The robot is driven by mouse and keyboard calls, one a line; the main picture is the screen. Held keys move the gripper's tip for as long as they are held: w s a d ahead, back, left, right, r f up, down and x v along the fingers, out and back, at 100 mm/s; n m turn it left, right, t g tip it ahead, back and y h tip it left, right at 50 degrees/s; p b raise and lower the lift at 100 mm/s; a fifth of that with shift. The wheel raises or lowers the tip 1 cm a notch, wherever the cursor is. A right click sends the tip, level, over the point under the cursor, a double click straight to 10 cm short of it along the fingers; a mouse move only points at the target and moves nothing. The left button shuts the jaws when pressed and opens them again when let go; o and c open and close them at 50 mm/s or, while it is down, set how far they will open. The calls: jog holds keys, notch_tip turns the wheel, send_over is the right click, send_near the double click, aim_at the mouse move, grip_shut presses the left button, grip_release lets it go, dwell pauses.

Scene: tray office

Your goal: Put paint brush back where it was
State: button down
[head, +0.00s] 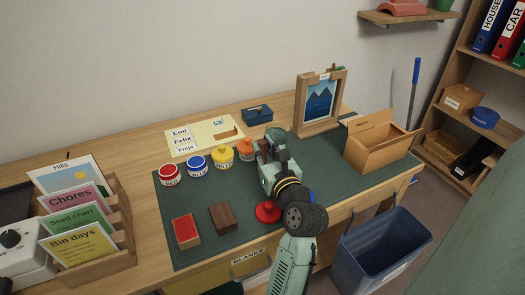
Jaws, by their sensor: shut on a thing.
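My gripper (268,150) is over the dark green mat (330,167), just right of the orange paint pot (246,149). It is shut on a small brown thing (263,146), mostly hidden by the gripper itself. I cannot tell whether this is the paint brush. No paint brush shows clearly elsewhere. A small green and brown thing shows at the top of the wooden picture stand (300,100), too small to identify.
Red (169,175), blue (197,167) and yellow (222,154) pots stand left of my gripper. A red-topped block (186,231), a brown block (223,218) and a red disc (267,212) lie nearer. An open cardboard box (376,155) stands right; a blue tray (257,115) is behind.

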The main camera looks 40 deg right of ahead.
jog(key=c, duration=1.5)
grip_release()
jog(key=shift+r, duration=0.15)
jog(key=b+v, duration=0.1)
jog(key=v, duration=1.1)
jog(key=shift+a+b, duration=0.1)
jog(key=shift+b, duration=0.3)
